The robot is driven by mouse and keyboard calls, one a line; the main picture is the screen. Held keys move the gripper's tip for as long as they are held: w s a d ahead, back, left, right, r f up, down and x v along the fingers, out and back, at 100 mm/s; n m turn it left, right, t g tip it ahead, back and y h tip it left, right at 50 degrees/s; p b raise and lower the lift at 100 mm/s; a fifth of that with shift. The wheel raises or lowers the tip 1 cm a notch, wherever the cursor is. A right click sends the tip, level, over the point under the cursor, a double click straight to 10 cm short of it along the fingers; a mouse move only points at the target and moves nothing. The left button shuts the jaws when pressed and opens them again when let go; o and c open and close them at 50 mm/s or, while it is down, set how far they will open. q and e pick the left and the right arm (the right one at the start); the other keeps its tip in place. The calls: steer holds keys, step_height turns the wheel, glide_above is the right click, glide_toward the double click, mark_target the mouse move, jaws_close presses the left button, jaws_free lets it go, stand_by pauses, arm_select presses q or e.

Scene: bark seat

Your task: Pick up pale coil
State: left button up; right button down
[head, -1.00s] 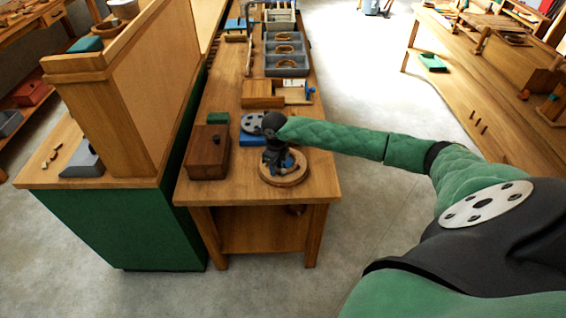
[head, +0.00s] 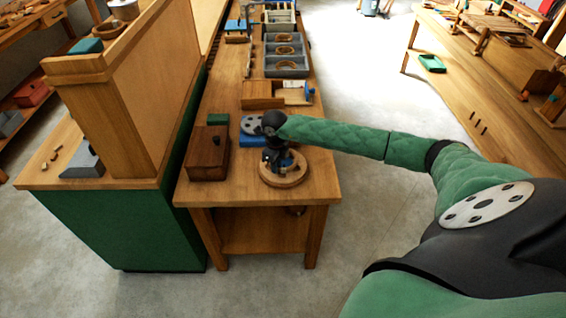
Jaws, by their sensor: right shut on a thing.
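A pale tan, round, ring-like thing, which I take for the pale coil (head: 285,183), is at the near end of the narrow wooden bench (head: 235,190). My right gripper (head: 281,163) points down into it and is shut on it. The dark gripper hides much of its middle, so the exact grip and any gap below it cannot be made out. My left gripper is not in view.
A brown wooden box (head: 208,152) stands to the left of the gripper. A grey disc (head: 251,124) on a blue base is just behind. A grey tray (head: 287,72) with brown rings lies farther back. A tall wooden partition (head: 150,90) borders the bench's left side.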

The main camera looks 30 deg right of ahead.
steer(key=shift+r+p, duration=0.7)
steer(key=shift+r, duration=2.3)
steer(key=shift+a+f, duration=0.1)
